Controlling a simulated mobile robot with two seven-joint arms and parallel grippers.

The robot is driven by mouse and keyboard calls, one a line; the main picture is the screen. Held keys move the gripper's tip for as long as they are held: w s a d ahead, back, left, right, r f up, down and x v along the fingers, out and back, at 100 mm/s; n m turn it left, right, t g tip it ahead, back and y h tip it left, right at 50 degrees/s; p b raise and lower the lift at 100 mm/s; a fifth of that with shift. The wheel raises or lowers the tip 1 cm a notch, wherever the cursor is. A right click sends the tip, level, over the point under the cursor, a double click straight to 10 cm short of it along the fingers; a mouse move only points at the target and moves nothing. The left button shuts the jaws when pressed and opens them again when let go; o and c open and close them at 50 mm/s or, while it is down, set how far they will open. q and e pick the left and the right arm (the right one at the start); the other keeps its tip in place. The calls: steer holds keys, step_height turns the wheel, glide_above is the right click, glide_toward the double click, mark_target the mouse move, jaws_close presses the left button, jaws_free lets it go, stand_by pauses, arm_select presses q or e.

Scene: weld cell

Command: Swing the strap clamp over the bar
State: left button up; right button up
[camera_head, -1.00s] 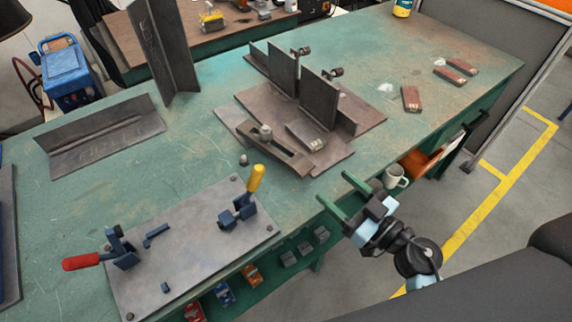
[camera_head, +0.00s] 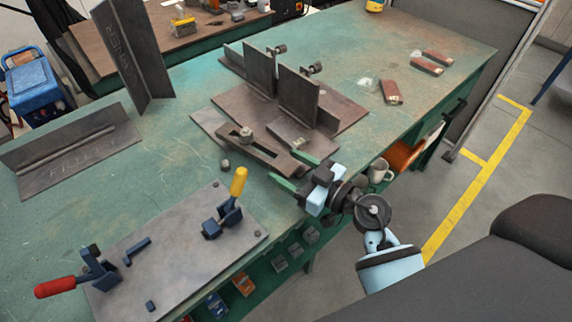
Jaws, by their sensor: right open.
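The strap clamp (camera_head: 262,151), a brown slotted strap with a bolt and nut, lies on the fixture plate (camera_head: 208,124) on the green table. A short dark bar (camera_head: 284,134) with a pale tag lies just beyond it, towards the upright plates; the strap appears to lie beside the bar, not across it. My right gripper (camera_head: 285,166) is open, its two green fingers on either side of the strap's near right end. I cannot tell if they touch it. My left gripper is not in view.
Upright steel plates (camera_head: 298,96) stand behind the bar. A toggle-clamp plate (camera_head: 175,258) with a yellow handle (camera_head: 239,182) and a red handle (camera_head: 55,288) lies at front left. A mug (camera_head: 379,171) sits below the table's right edge. Several rusty pieces lie far right.

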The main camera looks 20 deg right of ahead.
steer(key=shift+w+a, duration=0.35)
steer(key=shift+w, duration=0.2)
